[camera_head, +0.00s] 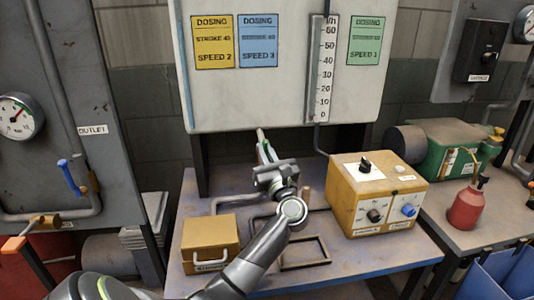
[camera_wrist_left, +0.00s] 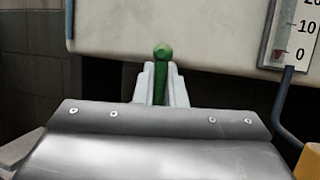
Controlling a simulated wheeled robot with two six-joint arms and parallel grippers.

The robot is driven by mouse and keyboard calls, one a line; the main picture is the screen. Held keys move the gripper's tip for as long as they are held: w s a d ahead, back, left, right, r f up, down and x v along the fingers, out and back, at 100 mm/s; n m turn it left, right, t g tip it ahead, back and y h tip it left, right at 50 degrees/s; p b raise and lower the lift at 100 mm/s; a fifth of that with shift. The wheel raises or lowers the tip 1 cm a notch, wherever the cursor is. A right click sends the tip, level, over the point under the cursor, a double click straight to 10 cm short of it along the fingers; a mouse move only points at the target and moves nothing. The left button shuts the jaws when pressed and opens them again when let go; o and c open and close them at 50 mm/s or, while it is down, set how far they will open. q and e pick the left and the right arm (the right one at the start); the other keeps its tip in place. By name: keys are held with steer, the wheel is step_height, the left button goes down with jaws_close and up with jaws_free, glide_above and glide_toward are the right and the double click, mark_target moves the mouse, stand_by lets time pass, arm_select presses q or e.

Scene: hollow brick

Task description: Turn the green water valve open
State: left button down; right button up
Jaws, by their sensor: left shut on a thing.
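The green valve handle (camera_wrist_left: 162,52) shows in the left wrist view as an upright green lever with a rounded top. My left gripper (camera_head: 265,152) reaches up from below in the head view, in front of the lower edge of the white panel. In the left wrist view its two pale fingers stand on either side of the green lever and are shut on it. The valve body below the lever is hidden by my gripper and wrist. My right gripper is in neither view.
A yellow control box (camera_head: 375,195) stands right of my arm, and a smaller yellow case (camera_head: 210,244) stands left of it on the blue bench (camera_head: 345,264). The white dosing panel (camera_head: 290,90) is close behind. A red bottle (camera_head: 467,207) stands on the right bench.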

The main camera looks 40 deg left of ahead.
arm_select(q)
steer(key=shift+f, duration=0.2)
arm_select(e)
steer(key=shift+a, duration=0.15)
arm_select(q)
steer(key=c, duration=1.5)
jaws_free()
steer(key=shift+r, duration=0.1)
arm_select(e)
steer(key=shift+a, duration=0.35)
